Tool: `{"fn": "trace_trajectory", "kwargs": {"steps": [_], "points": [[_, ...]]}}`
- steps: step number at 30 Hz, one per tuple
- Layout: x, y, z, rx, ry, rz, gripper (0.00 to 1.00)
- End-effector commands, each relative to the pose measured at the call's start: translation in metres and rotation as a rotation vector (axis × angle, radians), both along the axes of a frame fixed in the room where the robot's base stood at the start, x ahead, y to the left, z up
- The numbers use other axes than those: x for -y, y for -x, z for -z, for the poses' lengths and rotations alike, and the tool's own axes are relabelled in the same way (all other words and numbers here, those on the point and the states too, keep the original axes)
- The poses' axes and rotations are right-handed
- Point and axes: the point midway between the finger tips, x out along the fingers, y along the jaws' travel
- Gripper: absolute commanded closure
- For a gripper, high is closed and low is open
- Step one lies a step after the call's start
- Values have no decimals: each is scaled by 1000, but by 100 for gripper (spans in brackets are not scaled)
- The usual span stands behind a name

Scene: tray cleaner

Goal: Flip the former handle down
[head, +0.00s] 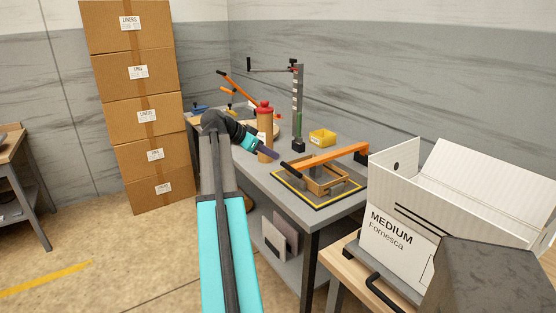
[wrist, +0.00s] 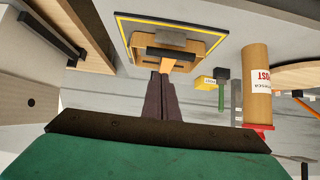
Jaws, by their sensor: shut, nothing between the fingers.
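The former (head: 318,181) is a wooden frame on a dark mat with a yellow border, on the grey bench. Its orange handle (head: 335,156) reaches low across the frame, from the right side to a black grip (head: 290,168) at the left. I cannot tell whether the handle rests on the frame. My gripper (head: 275,157) is shut and empty, just left of the black grip. In the wrist view, the fingertips of my gripper (wrist: 160,77) point at the former (wrist: 150,44), close to the black grip (wrist: 172,54). Contact is not clear.
A yellow bin (head: 322,137) and an upright post (head: 298,100) stand behind the former. A white box marked MEDIUM (head: 400,225) is at the right. Stacked cartons (head: 135,105) stand at the left.

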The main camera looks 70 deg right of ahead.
Motion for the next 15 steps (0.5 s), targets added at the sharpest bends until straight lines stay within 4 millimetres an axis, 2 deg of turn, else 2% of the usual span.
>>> {"fn": "trace_trajectory", "kwargs": {"steps": [6, 15], "points": [[-13, -11, -11, 0, 0, -2, 100], [-16, -13, -13, -1, -1, -2, 100]]}}
